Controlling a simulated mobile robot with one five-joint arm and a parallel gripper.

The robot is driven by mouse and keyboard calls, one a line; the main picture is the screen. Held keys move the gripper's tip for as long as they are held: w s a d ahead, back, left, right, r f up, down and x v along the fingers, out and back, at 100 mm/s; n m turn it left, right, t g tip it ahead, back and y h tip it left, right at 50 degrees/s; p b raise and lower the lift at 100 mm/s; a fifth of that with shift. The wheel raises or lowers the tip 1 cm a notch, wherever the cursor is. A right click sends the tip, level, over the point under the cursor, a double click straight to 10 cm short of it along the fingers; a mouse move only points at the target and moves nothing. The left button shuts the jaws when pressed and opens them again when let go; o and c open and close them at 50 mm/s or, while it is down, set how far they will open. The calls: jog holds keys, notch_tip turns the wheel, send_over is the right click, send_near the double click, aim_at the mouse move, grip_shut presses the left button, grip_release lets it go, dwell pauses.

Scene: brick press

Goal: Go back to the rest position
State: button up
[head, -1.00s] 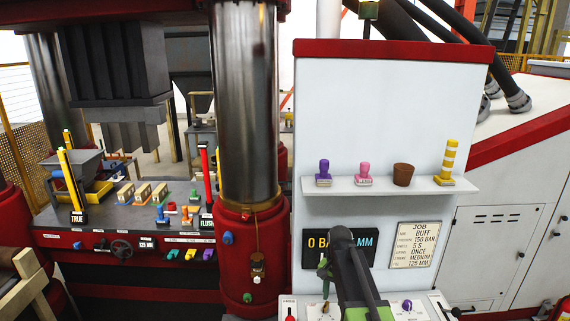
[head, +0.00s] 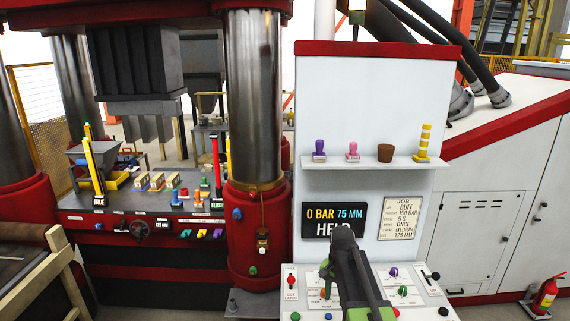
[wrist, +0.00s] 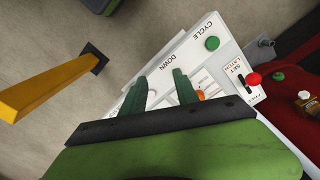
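My gripper (head: 327,278) hangs at the end of my arm above the sloped control panel (head: 420,312) in the head view. In the wrist view its two green fingers (wrist: 160,88) are apart with nothing between them. Beyond them is the panel's white face, with a green button (wrist: 212,43) by the word CYCLE, the word DOWN, and a red knob (wrist: 254,78) by SET LATCH. An orange control is partly hidden behind a finger. The display (head: 320,212) reads 0 BAR 75 MM; its lower line, starting HEL, is partly covered by my arm.
The job card (head: 401,217) hangs right of the display. A shelf (head: 340,163) above holds a purple stamp, a pink stamp, a brown pot and a striped post. The press column (head: 255,110) stands left. A fire extinguisher (head: 545,297) stands at right. A wooden frame (head: 62,265) is at left.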

jog(key=s+f+b, duration=0.2)
jog(key=f+b, duration=0.4)
jog(key=f, duration=0.1)
jog(key=s+f+b, duration=0.3)
jog(key=f+b, duration=0.3)
jog(key=f, duration=0.1)
jog(key=s+f+n+b, duration=0.4)
jog(key=s+n+b, duration=0.1)
jog(key=s, duration=0.4)
jog(key=shift+f+n, duration=0.25)
jog(key=shift+n, duration=0.35)
